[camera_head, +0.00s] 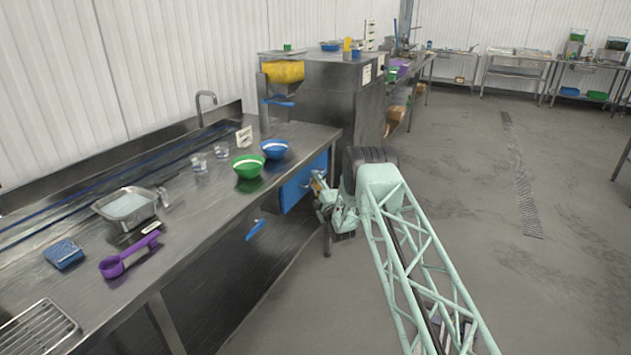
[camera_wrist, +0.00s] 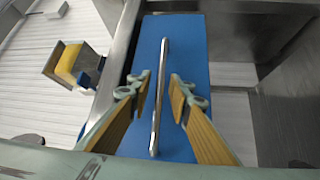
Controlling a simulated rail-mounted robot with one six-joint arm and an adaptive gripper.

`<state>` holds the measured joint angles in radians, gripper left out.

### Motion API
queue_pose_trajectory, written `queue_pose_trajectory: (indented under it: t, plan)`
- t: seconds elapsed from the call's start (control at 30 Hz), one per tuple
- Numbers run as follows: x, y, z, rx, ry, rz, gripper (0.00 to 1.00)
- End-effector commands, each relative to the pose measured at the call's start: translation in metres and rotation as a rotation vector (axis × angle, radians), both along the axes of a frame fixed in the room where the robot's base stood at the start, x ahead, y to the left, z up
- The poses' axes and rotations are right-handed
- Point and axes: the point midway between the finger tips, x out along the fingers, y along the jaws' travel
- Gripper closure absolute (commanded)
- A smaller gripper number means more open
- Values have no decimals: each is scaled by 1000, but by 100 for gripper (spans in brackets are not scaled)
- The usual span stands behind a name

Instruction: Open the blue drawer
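The blue drawer (camera_head: 303,184) is set in the front of the steel counter, below the green and blue bowls. Its blue front (camera_wrist: 182,50) fills the middle of the wrist view, with a long metal bar handle (camera_wrist: 159,95) along it. The drawer appears closed, though its edges are partly hidden. My gripper (camera_wrist: 161,94) is open, with one yellow-padded finger on each side of the handle and visible gaps on both sides. In the head view my gripper (camera_head: 318,186) is close to the drawer front, partly hidden by my arm.
A blue object (camera_head: 255,229) shows below the counter edge. The floor at right is clear.

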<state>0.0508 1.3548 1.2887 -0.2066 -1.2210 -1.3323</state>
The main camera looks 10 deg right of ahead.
Motion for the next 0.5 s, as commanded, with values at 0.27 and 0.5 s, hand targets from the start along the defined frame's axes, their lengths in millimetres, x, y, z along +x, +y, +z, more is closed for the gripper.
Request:
queue_pose_trajectory:
  t: [0.27, 0.5]
  plan:
    - [1, 0, 0, 0, 1, 0, 81]
    - [1, 0, 0, 0, 0, 0, 98]
